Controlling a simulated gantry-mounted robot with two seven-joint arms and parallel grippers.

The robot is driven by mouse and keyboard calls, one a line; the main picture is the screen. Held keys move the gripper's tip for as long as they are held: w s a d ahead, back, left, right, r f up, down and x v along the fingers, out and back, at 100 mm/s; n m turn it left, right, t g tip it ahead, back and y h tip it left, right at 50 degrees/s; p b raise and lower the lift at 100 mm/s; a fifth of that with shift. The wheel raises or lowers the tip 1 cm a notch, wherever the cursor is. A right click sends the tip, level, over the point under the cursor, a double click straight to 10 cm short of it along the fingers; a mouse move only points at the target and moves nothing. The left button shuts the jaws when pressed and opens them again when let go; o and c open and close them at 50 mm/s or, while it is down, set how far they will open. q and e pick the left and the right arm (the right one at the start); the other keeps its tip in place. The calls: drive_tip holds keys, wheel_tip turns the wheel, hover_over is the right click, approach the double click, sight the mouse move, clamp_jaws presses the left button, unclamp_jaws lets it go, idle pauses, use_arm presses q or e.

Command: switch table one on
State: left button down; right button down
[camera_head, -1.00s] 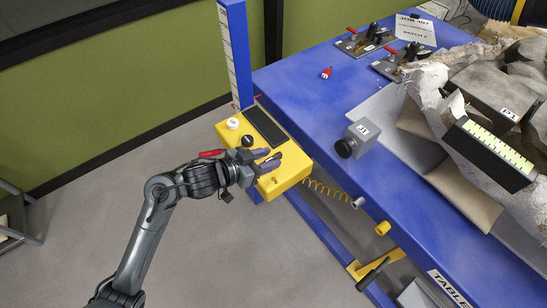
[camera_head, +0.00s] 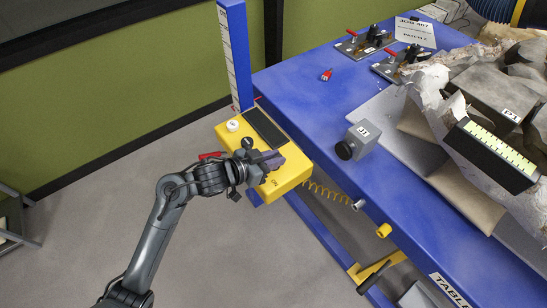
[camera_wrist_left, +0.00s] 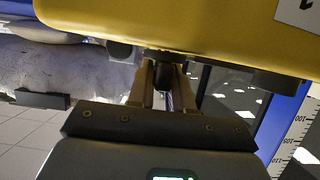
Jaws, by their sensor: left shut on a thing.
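The yellow control box (camera_head: 292,176) sits at the near left corner of the blue table (camera_head: 300,75). It carries a white button (camera_head: 233,125), a dark panel (camera_head: 265,127) and an "ON" mark (camera_head: 274,183). My left gripper (camera_head: 272,160) is over the box's top, its fingers closed together. In the left wrist view, its fingers (camera_wrist_left: 166,85) are shut on a small dark switch part (camera_wrist_left: 165,57) at the yellow box (camera_wrist_left: 190,25). The fingers hide most of this part, so its setting cannot be told. My right gripper is in neither view.
A blue post (camera_head: 234,55) with a scale rises behind the box. A grey block marked J1 (camera_head: 360,140), a red-tipped item (camera_head: 326,75) and clamps (camera_head: 365,40) are on the table. A yellow coiled cord (camera_head: 325,192) hangs below.

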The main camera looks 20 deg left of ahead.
use_arm(q)
drive_tip(key=shift+d+f+n+t+y+b, duration=0.1)
drive_tip(key=shift+f+n+t+y+b, duration=0.1)
drive_tip(key=shift+n+t+y+b, duration=0.6)
drive_tip(key=n+y+b, duration=0.6)
drive_tip(key=y+b, duration=0.2)
drive_tip(key=b, duration=0.8)
drive_tip(key=shift+n+b, duration=0.35)
drive_tip(key=shift+n, duration=0.05)
drive_tip(key=n+y+b, duration=0.1)
drive_tip(key=b, duration=0.1)
drive_tip(key=shift+r+y+b, duration=0.1)
drive_tip(key=shift+y+b, duration=0.2)
drive_tip(key=shift+b, duration=0.05)
drive_tip(key=shift+r+n+y+b, duration=0.1)
drive_tip(key=shift+n+y+b, duration=0.4)
drive_tip(key=shift+n+y, duration=0.25)
drive_tip(key=shift+n+g, duration=0.25)
drive_tip(key=shift+g, duration=0.05)
drive_tip(key=shift+n+g+y, duration=0.3)
drive_tip(key=shift+n+y, duration=0.1)
drive_tip(key=shift+y, duration=0.05)
drive_tip(key=c, duration=1.1)
unclamp_jaws()
